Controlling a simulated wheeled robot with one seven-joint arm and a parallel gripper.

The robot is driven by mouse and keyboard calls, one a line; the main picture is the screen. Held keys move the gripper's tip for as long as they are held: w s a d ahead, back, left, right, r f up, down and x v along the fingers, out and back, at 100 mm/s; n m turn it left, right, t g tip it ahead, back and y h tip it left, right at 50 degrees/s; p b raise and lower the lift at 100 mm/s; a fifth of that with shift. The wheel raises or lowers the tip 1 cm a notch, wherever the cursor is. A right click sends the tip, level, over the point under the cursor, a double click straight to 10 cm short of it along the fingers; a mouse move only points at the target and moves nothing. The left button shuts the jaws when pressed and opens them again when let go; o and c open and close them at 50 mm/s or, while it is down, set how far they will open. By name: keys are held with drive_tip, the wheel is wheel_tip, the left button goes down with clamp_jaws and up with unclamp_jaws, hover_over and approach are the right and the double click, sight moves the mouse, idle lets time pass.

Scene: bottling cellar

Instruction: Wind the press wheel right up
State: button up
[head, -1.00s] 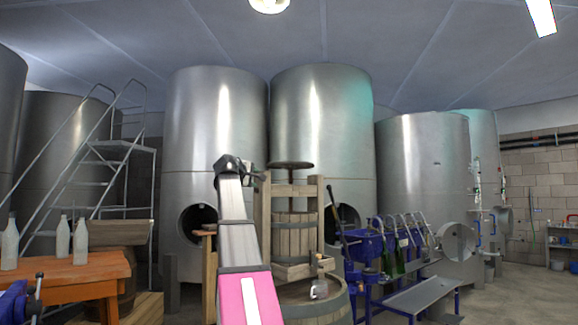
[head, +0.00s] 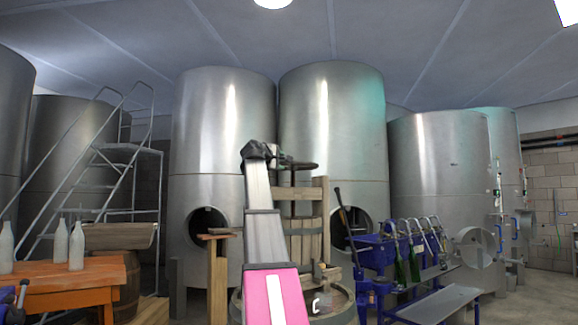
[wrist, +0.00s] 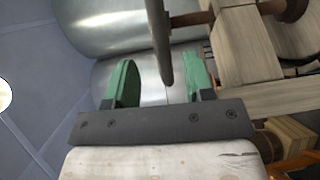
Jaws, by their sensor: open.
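The press wheel (head: 302,165) is a dark, flat ring on a screw above the wooden press (head: 305,235). In the head view my gripper (head: 275,158) is at the wheel's left edge and partly covers it. In the wrist view my gripper (wrist: 161,64) is open, with a green finger on each side. The wheel's rim (wrist: 160,40) shows edge-on as a dark bar reaching in between the fingers, apart from both. The screw (wrist: 190,19) and the press's wooden frame (wrist: 235,45) show to the right.
An orange table (head: 75,283) with several bottles stands at left. A wooden post (head: 217,280) stands just left of my arm. A blue bottling bench (head: 375,250) is close on the right. Large steel tanks (head: 222,130) fill the back.

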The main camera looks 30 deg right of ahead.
sight(288, 164)
drive_tip(key=x, duration=0.7)
drive_tip(key=shift+d, duration=0.1)
clamp_jaws()
